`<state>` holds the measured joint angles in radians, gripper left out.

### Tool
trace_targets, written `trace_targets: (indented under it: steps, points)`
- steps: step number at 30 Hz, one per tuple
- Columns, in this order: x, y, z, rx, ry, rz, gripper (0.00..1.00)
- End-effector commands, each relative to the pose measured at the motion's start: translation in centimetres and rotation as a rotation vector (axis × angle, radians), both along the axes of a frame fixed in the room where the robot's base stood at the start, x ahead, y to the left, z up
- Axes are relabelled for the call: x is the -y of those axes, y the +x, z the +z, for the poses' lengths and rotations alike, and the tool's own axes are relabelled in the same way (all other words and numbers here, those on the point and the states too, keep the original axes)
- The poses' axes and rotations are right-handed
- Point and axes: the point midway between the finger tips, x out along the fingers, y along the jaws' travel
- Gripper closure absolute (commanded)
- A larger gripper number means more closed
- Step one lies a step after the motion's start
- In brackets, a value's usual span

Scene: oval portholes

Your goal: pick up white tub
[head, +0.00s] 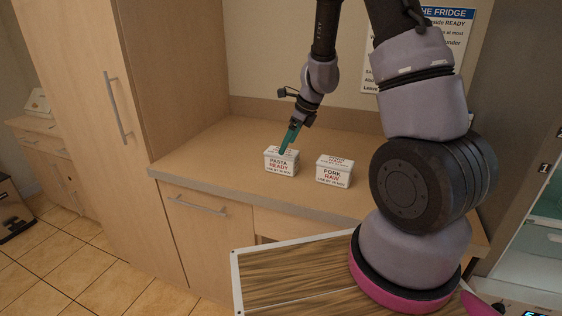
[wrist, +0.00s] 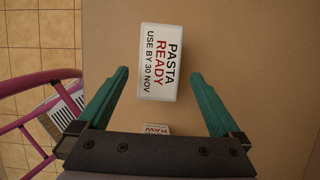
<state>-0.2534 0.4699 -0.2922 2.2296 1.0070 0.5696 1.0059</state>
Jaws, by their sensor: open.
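Two white tubs stand on the wooden counter. One is labelled "PASTA READY, USE BY 30 NOV" (head: 281,163). The other, labelled "PORK RAW" (head: 333,172), stands to its right. My gripper (head: 288,140) is over the pasta tub in the head view, and its teal finger hides part of that tub's top. In the wrist view the open fingers (wrist: 157,98) are wide apart and the pasta tub (wrist: 158,62) lies mostly beyond their tips, between their lines. An edge of the other tub (wrist: 155,129) shows near the gripper's base. Nothing is held.
The counter (head: 210,143) is clear left of the tubs. A tall cabinet (head: 165,70) stands at its left end. A fridge notice (head: 447,30) hangs on the back wall. An open fridge (head: 540,235) is at the right. A pink rail (wrist: 30,120) shows in the wrist view.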

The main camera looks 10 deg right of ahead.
Motion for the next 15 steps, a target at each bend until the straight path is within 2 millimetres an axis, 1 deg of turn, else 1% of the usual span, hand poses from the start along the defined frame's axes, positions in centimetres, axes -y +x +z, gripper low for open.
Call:
trace_targets:
  steps: [5,12,15]
  points:
    - [-0.5,0.3,-1.3,-0.001,-0.001,-0.001,0.00]
    - [-1.8,1.3,-4.4,-0.002,0.000,0.001,0.00]
    - [-2.0,1.5,-5.1,0.000,-0.001,0.001,0.00]
